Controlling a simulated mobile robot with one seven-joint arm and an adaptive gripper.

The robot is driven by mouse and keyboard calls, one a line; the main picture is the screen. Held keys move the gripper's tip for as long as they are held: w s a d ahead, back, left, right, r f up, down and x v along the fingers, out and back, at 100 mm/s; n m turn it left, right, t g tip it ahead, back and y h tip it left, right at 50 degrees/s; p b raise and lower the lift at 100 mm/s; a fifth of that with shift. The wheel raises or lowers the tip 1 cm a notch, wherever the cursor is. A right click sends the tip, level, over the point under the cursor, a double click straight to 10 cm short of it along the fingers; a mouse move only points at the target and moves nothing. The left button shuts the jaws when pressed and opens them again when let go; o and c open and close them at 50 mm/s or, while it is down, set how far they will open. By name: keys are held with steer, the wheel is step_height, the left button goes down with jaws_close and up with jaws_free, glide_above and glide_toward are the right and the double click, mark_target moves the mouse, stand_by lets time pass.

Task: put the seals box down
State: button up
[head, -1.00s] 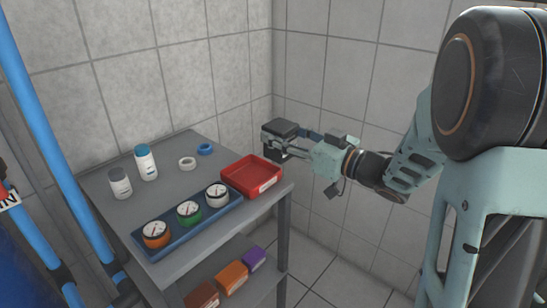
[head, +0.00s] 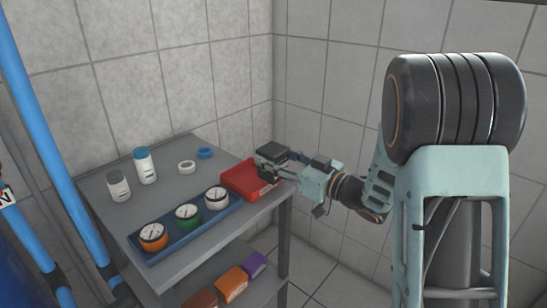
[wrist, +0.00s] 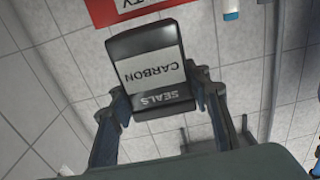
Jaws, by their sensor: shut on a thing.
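A blue tray (head: 165,252) holds orange, green and white gauges at the front of the grey table (head: 140,212). Two white bottles (head: 143,166) and a white ring (head: 187,167) and blue ring (head: 205,153) stand behind. Coloured boxes (head: 230,284) sit on the lower shelf. Walls close the corner.

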steer(key=shift+f+b, duration=0.3)
steer(key=shift+f, duration=0.15)
steer(key=o, duration=1.3)
steer(key=shift+r, duration=0.1)
